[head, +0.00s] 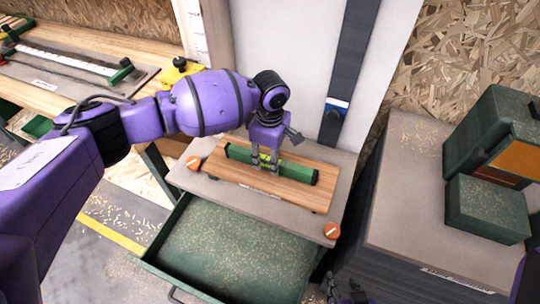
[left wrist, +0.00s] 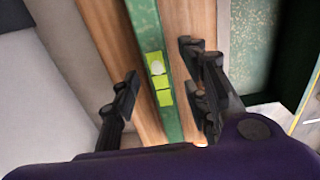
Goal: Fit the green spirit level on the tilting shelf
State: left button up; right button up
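The green spirit level (head: 296,171) lies along the wooden shelf board (head: 232,173), which sits on a grey plate with orange knobs. My left gripper (head: 262,172) is over the level's middle, pointing down. In the left wrist view the open fingers (left wrist: 158,95) stand on either side of the level (left wrist: 146,30), with gaps between them and it. Its yellow-green vial window (left wrist: 157,68) shows between the fingers. A dark part, apparently my right gripper (head: 345,291), shows at the bottom edge of the head view; its fingers are not clear.
An open green drawer (head: 230,250) is below the plate. Orange knobs (head: 193,163) (head: 332,231) stand at its corners. Green cases (head: 488,207) rest on the grey cabinet at right. A workbench with a ruler strip (head: 65,60) is at left. A dark strap hangs behind the shelf.

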pick_arm(q)
notch_tip(320, 180, up, 12)
dwell(0.7)
jog(key=shift+s+f, duration=0.1)
